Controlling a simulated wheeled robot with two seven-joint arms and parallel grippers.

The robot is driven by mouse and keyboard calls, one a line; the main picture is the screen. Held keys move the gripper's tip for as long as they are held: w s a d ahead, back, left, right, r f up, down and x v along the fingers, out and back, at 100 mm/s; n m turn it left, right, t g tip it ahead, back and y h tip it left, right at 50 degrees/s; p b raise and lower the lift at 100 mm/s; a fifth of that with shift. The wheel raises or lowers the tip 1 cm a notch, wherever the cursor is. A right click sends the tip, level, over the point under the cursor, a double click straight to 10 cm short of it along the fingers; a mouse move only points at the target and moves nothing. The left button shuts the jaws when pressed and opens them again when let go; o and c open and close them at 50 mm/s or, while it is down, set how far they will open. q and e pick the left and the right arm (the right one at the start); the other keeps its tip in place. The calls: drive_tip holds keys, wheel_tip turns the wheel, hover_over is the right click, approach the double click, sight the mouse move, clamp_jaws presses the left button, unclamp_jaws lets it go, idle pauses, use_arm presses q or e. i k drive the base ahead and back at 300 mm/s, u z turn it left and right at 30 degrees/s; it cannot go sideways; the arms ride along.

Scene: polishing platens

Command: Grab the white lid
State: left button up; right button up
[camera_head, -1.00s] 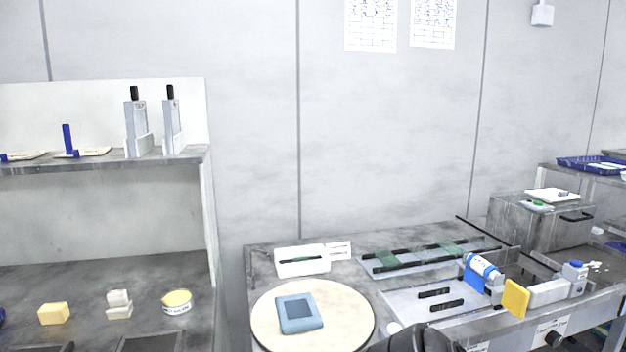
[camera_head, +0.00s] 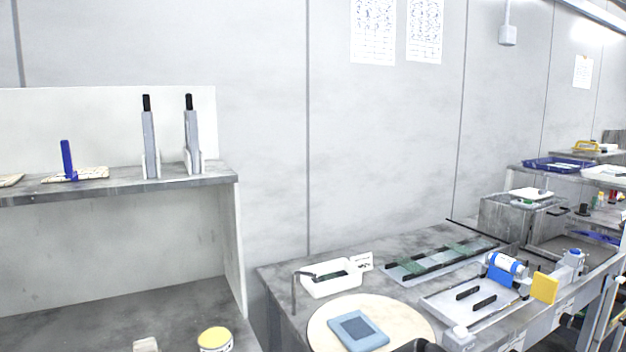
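A flat white piece (camera_head: 531,194), which looks like the white lid, lies on top of a grey metal box (camera_head: 503,217) on the right side of the bench. A small item rests on it. It is far from me, and its details are too small to tell. A dark part at the bottom edge of the view seems to be mine, but no gripper fingers show. My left gripper is out of view.
A shelf unit (camera_head: 215,172) stands at left.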

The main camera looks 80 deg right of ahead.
sight(529, 194)
drive_tip(key=z, duration=3.75)
drive_tip(key=i, duration=0.2)
drive_tip(key=z, duration=0.05)
